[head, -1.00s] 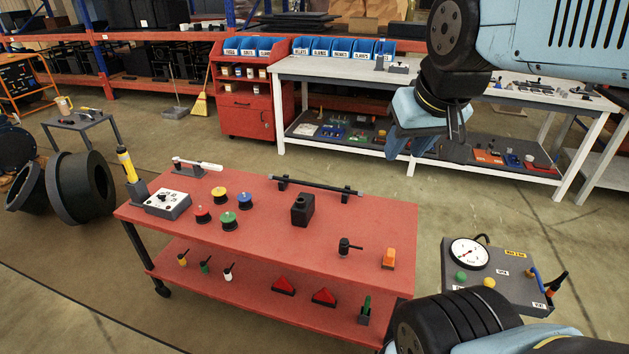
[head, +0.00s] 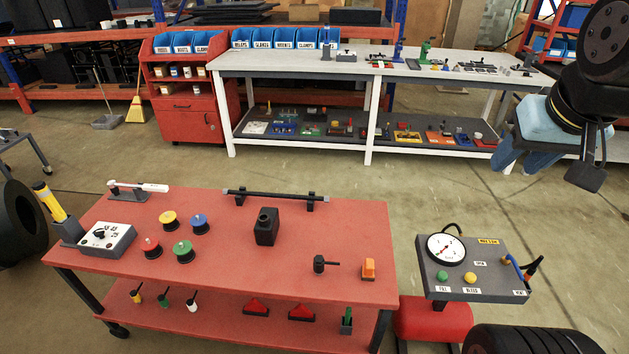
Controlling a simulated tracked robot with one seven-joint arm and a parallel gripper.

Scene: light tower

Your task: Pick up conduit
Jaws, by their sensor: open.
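The conduit appears to be the long thin black rod (head: 275,195) lying across two small black holders at the back edge of the red cart's top (head: 350,225). It lies level, and nothing covers it. My gripper (head: 519,162), with pale blue fingers, is in the upper right of the head view. It points downward, open and empty, well to the right of the rod and apart from it.
On the cart are a black box (head: 266,227), coloured spools (head: 183,251), a dial box (head: 108,239) and an orange block (head: 368,268). A gauge panel (head: 475,268) stands right of the cart. A white workbench (head: 290,67) is behind, with clear floor between.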

